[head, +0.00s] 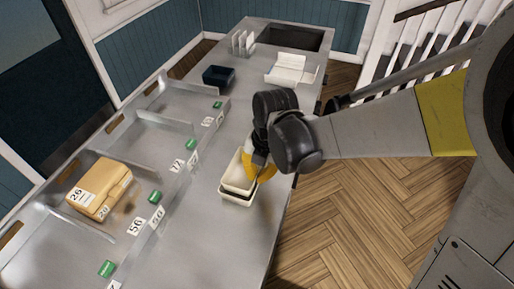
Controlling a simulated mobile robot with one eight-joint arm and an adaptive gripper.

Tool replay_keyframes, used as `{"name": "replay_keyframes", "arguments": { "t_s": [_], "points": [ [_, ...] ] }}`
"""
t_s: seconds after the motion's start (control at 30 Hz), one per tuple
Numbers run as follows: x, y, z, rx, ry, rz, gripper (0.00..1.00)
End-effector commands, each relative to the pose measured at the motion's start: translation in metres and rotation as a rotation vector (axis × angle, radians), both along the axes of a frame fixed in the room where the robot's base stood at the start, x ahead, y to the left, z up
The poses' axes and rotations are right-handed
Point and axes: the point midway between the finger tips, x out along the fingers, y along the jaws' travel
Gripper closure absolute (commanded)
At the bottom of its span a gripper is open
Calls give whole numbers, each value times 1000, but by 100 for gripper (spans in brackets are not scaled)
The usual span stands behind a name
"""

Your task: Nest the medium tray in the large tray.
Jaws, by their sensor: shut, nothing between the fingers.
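A cream tray (236,180) sits on or in another cream tray (237,199) on the metal counter, near the right edge. The rim of the lower one shows just below the upper one at the near side. I cannot tell how deep the upper tray sits, and the arm hides their far right part. My gripper (257,176), with yellow fingers, is over the right side of these trays. It is shut with nothing in it. Whether it touches a tray is not clear.
Orange-tan packages (100,188) lie in a left bay with numbered labels. The counter around the trays is clear.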

Motion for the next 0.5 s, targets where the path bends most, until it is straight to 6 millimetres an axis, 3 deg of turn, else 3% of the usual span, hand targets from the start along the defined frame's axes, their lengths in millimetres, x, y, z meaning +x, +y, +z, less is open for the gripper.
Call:
{"name": "replay_keyframes", "arguments": {
  "t_s": [0.23,0.33,0.5],
  "points": [
    [0,0,0,0,0,0,100],
    [0,0,0,0,0,0,70],
    [0,0,0,0,0,0,69]
  ]
}}
